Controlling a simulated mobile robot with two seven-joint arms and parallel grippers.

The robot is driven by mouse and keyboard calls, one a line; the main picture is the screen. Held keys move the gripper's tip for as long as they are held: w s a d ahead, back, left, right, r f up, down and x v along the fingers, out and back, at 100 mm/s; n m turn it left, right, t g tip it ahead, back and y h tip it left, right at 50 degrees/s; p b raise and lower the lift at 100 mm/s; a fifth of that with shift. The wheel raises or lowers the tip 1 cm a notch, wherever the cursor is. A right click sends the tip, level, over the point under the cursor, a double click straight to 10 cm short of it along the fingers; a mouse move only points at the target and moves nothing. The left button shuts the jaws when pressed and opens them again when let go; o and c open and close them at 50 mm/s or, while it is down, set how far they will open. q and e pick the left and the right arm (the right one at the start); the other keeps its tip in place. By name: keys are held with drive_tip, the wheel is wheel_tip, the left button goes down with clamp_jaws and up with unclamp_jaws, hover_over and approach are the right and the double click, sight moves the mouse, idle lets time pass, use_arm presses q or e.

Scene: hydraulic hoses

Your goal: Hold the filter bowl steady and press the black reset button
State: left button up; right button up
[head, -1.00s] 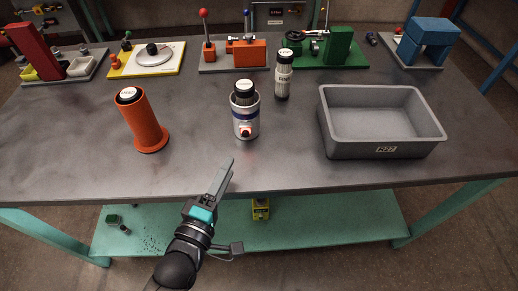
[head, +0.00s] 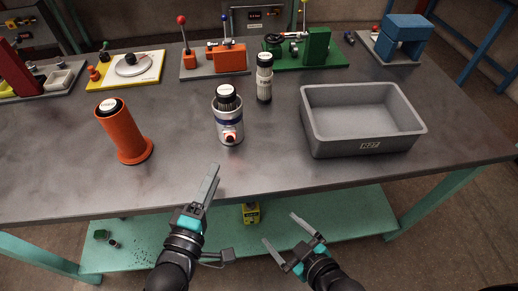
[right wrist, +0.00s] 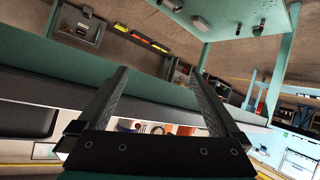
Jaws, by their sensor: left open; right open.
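A white canister with a blue band and a black ribbed cap, apparently the filter bowl (head: 229,122), stands upright in the middle of the table. A small round button-like fitting (head: 230,137) with red around it sits low on its front; its exact colour is hard to tell. My left gripper (head: 212,170) is open and empty, in front of the canister and apart from it, near the table's front edge. My right gripper (head: 279,227) is open and empty, lower right, in front of the table edge. Its spread fingers also show in the right wrist view (right wrist: 157,73), with nothing between them.
An orange flanged cylinder (head: 123,132) stands left of the canister. A grey bin (head: 366,145) is at right. Several fixtures line the back. The front strip of table (head: 270,172) is clear.

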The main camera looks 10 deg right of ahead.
drive_tip(key=w+a+r+t+y, duration=0.1)
drive_tip(key=w+a+r+t, duration=0.1)
drive_tip(key=r, duration=0.4)
drive_tip(key=w+a+r+t+y, duration=0.1)
drive_tip(key=r, duration=0.6)
drive_tip(key=m+t, duration=0.3)
drive_tip(key=m, duration=0.1)
approach(234, 114)
drive_tip(key=x, duration=1.2)
drive_tip(key=shift+w+a+r, duration=0.1)
drive_tip(key=shift+w+a, duration=0.1)
drive_tip(key=shift+w, duration=0.1)
drive_tip(key=c, duration=1.3)
use_arm(q)
clamp_jaws()
use_arm(e)
drive_tip(key=shift+c, duration=0.2)
use_arm(q)
drive_tip(key=shift+w, duration=0.1)
